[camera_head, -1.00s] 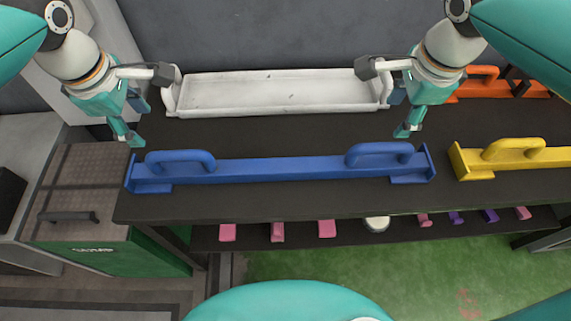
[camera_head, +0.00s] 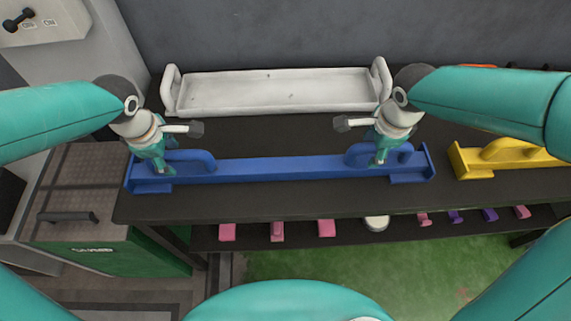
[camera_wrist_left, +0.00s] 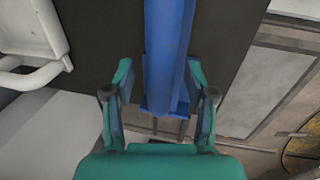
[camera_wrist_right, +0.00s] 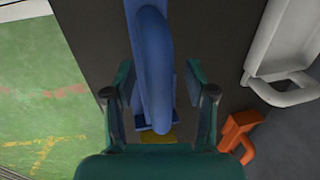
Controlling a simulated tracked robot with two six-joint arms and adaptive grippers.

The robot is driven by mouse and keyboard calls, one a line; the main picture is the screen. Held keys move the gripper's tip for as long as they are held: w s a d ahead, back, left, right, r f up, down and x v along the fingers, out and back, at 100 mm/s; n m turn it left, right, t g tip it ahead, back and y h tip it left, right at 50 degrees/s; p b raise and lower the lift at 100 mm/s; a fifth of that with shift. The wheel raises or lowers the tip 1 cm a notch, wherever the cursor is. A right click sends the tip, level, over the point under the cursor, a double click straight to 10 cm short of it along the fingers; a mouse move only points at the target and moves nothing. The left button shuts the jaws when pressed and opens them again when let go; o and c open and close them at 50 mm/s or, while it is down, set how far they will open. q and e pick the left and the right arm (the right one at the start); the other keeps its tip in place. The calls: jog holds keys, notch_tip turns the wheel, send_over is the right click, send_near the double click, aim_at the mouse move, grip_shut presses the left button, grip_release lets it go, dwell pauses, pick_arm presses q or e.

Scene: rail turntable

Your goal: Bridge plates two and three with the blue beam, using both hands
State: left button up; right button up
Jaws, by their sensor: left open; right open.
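The blue beam (camera_head: 285,168) lies across the dark bench, with a raised loop handle near each end. My left gripper (camera_head: 163,170) is open, pointing down at its left handle (camera_head: 196,157); in the left wrist view the beam (camera_wrist_left: 168,50) runs between the spread fingers (camera_wrist_left: 158,72). My right gripper (camera_head: 380,160) is open at its right handle (camera_head: 360,150); in the right wrist view that handle (camera_wrist_right: 153,70) lies between the spread fingers (camera_wrist_right: 158,72). Whether any finger touches is unclear. I cannot make out plates two and three in any view.
A white tray-like piece with end handles (camera_head: 275,90) lies behind the beam. A yellow handled beam (camera_head: 510,155) sits close to its right, and an orange piece (camera_wrist_right: 238,135) lies further back. Several small pink and purple pieces sit on a lower shelf. A green cabinet (camera_head: 120,258) stands left.

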pick_arm(q)
jog(key=shift+f, duration=0.15)
pick_arm(e)
jog(key=shift+f, duration=0.15)
pick_arm(q)
grip_shut()
pick_arm(e)
grip_shut()
pick_arm(q)
jog(key=shift+w+r, duration=0.15)
jog(key=shift+r, duration=0.15)
pick_arm(e)
jog(key=shift+w+r, duration=0.15)
jog(key=shift+r, duration=0.15)
